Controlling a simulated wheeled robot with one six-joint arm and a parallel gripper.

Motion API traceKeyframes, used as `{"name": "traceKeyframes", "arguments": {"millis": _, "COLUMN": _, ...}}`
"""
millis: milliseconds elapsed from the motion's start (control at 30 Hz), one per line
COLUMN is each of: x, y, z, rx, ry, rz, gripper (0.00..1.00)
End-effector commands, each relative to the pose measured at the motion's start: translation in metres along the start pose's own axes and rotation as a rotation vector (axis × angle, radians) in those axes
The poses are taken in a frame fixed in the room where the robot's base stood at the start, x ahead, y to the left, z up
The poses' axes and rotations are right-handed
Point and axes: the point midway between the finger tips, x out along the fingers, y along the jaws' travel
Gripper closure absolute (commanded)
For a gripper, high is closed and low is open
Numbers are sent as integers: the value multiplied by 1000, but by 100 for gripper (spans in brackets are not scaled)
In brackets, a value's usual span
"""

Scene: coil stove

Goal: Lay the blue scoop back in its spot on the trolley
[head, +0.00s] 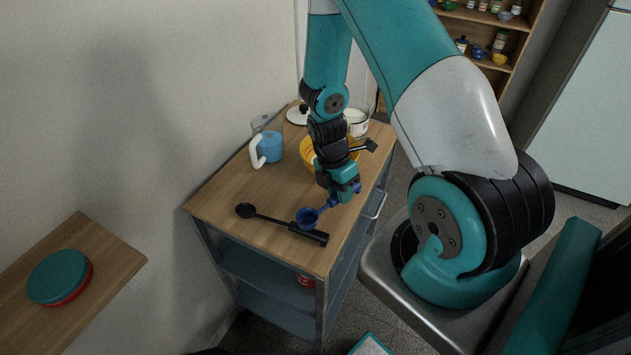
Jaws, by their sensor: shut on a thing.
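The blue scoop (307,218) is in the head view, its round cup toward the front left and its handle running up right into my gripper (342,194). My gripper is shut on the handle and points down over the front right part of the trolley (222,196). The scoop is at or just above the wooden top; I cannot tell whether it touches. The scoop's cup is close to a black ladle's thick handle. My gripper hides part of the scoop's handle.
The black ladle (262,216) lies across the front of the trolley. A yellow bowl (310,155) stands behind my gripper, and a blue jug (269,147) with a white handle stands at the left. A white-lidded pot (298,115) is at the back. Bare wood lies left of the gripper.

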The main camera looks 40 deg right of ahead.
Motion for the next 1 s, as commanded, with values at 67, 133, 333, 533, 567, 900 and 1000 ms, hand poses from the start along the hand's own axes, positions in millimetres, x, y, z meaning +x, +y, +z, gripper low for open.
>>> {"name": "traceKeyframes", "arguments": {"millis": 67, "x": -5, "y": 12, "z": -5, "rx": -2, "ry": -1, "rz": 0, "gripper": 100}}
{"name": "traceKeyframes", "arguments": {"millis": 133, "x": -6, "y": 17, "z": -7, "rx": 0, "ry": 0, "rz": -2, "gripper": 100}}
{"name": "traceKeyframes", "arguments": {"millis": 333, "x": -12, "y": 38, "z": -16, "rx": -2, "ry": -1, "rz": 0, "gripper": 100}}
{"name": "traceKeyframes", "arguments": {"millis": 533, "x": -8, "y": 58, "z": -24, "rx": 1, "ry": 0, "rz": -5, "gripper": 100}}
{"name": "traceKeyframes", "arguments": {"millis": 567, "x": -6, "y": 59, "z": -24, "rx": 1, "ry": 0, "rz": -4, "gripper": 100}}
{"name": "traceKeyframes", "arguments": {"millis": 900, "x": 0, "y": 60, "z": -24, "rx": 1, "ry": 0, "rz": -1, "gripper": 100}}
{"name": "traceKeyframes", "arguments": {"millis": 1000, "x": 2, "y": 61, "z": -24, "rx": 1, "ry": 0, "rz": -1, "gripper": 71}}
